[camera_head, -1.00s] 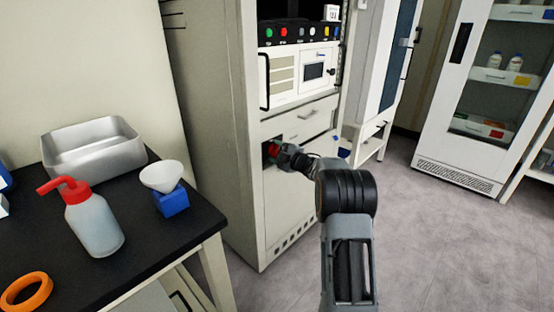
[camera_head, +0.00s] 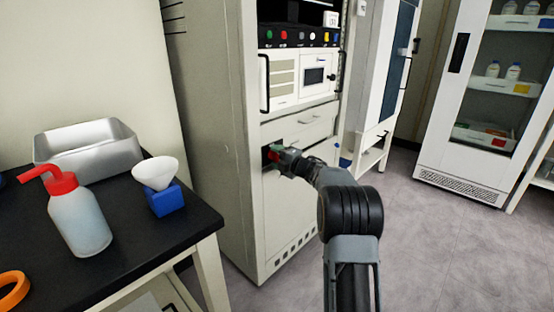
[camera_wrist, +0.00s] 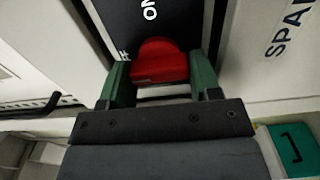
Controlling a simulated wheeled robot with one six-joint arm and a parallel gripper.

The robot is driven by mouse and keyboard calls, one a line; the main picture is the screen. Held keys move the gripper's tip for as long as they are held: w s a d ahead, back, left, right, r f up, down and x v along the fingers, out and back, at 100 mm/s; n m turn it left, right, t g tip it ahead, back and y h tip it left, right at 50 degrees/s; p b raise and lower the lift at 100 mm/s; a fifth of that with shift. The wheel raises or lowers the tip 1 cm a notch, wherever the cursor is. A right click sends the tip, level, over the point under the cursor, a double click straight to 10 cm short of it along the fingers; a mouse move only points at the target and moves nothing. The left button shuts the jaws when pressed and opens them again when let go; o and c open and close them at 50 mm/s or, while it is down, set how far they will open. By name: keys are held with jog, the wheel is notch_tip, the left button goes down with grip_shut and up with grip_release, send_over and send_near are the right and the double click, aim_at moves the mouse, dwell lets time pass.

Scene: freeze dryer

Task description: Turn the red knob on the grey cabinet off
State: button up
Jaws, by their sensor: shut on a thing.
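The red knob (camera_wrist: 158,62) sits on a black panel (camera_wrist: 150,22) with white lettering partly reading "ON", in the wrist view. My gripper (camera_wrist: 162,72) has a green finger on each side of the knob and is shut on it. In the head view, the gripper (camera_head: 279,157) reaches the dark recess low on the grey cabinet (camera_head: 215,130). A bit of the red knob (camera_head: 271,155) shows there; the gripper hides the rest. The fingers cover part of the lettering, so the knob's setting is hard to read.
A black table (camera_head: 120,227) at left holds a metal tub (camera_head: 88,152), a red-capped wash bottle (camera_head: 80,220), a white funnel (camera_head: 156,170) on a blue block (camera_head: 164,199) and an orange ring (camera_head: 12,291). A white glass-door cabinet (camera_head: 462,165) stands at right. Open floor lies between.

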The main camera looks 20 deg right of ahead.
jog(key=o, duration=0.9)
jog(key=p+v, duration=0.3)
jog(key=v, duration=1)
jog(key=shift+s+d, duration=0.2)
jog(key=shift+s, duration=0.2)
